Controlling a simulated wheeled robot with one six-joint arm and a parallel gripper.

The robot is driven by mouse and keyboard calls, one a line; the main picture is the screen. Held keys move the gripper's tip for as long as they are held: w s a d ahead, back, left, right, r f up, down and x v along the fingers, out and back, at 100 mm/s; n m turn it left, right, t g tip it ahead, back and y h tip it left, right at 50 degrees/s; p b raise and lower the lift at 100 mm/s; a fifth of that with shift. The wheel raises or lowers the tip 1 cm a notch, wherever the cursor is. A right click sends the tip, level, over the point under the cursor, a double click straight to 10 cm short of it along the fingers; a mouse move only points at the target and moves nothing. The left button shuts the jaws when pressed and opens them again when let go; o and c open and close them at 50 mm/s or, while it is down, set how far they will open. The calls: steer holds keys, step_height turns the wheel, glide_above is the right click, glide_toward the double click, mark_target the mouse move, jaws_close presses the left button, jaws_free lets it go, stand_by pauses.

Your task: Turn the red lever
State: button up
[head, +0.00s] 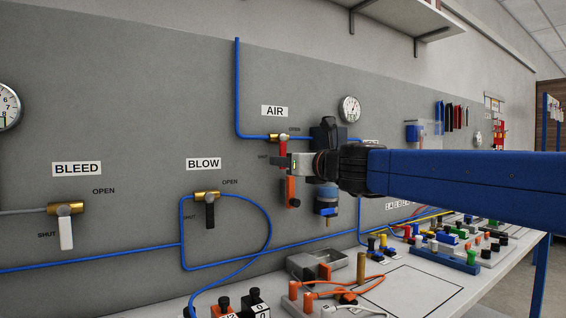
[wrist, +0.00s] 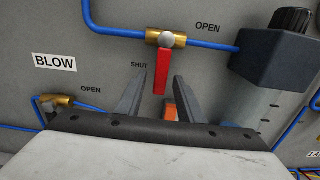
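The red lever (wrist: 161,72) hangs straight down from a brass valve (wrist: 166,39) on the grey wall panel, pointing near the word SHUT. In the head view the red lever (head: 283,147) is under the AIR label, partly hidden by my gripper (head: 281,161). In the wrist view my gripper (wrist: 158,77) is open, with one finger to each side of the lever's lower part. I see a gap on both sides of the lever. I cannot tell whether the fingertips reach as deep as the lever.
An orange object (head: 291,190) hangs just below the lever. A dark blue block (wrist: 277,58) with a clear bowl is at its right. A black lever (head: 210,214) under BLOW and a white lever (head: 66,233) under BLEED are at the left. A cluttered bench (head: 410,291) runs below.

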steer(key=v, duration=1.5)
steer(key=shift+s, duration=0.15)
steer(key=shift+d, duration=0.15)
